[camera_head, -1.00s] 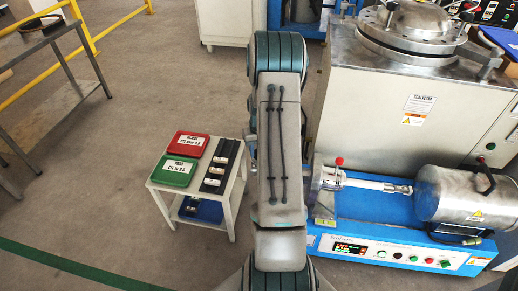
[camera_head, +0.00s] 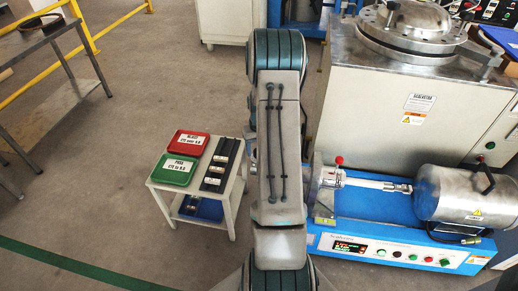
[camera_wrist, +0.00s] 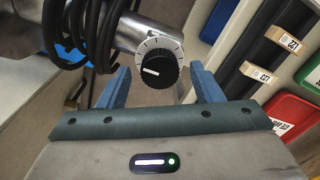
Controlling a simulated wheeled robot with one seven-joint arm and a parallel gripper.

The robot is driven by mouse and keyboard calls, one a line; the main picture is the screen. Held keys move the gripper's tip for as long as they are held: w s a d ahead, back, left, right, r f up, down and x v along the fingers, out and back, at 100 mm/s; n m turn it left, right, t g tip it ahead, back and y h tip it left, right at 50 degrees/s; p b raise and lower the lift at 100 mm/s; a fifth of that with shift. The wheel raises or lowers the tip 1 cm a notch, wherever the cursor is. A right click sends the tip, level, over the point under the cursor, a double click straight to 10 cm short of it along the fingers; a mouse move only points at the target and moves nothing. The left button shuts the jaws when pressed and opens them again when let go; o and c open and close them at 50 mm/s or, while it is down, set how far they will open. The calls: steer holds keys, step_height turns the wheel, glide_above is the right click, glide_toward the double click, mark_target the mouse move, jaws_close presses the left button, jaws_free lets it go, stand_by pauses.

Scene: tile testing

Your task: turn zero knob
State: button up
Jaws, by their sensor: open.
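The zero knob (camera_wrist: 157,69) is a black ribbed knob with a white pointer line, on a pale dial with tick marks at the end of a metal cylinder. It shows in the wrist view, upper middle. Its pointer is to the left. My gripper (camera_wrist: 160,82) is open, with one blue finger on each side of the knob, and visible gaps between fingers and knob. I cannot tell how far the fingertips are from the knob in depth. In the head view my arm hides the knob and the gripper.
Black cables (camera_wrist: 85,30) hang left of the knob. The blue test machine (camera_head: 375,205) stands at right, with a red-tipped lever (camera_head: 339,160) and a button panel. A small white table (camera_head: 235,195) with a red tray (camera_head: 187,144) and a green tray (camera_head: 174,171) stands at left.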

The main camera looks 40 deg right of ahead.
step_height(320, 180, up, 13)
steer(key=p, duration=0.3)
steer(key=shift+r+p, duration=0.15)
steer(key=shift+p, duration=0.25)
steer(key=s+a+r+n+p, duration=0.1)
steer(key=s+a+r+p, duration=0.1)
steer(key=a+r+p, duration=0.55)
steer(key=s+a+r+t+p, duration=0.15)
steer(key=a+r, duration=0.25)
steer(key=r, duration=0.7)
steer(key=s+a+r+n+p, duration=0.1)
steer(key=s+a+r+p, duration=0.1)
steer(key=a+r+p, duration=0.55)
steer(key=s+a+r+n+p, duration=0.1)
steer(key=s+a+r+p, duration=0.3)
steer(key=r, duration=0.4)
steer(key=s+a+r+n+t+p, duration=0.1)
steer(key=s+a+r+p, duration=0.4)
steer(key=s+a+r, duration=0.2)
steer(key=s+r, duration=0.1)
steer(key=s, duration=0.1)
steer(key=shift+s+r, duration=0.25)
steer(key=shift+s, duration=0.05)
steer(key=shift+d, duration=0.1)
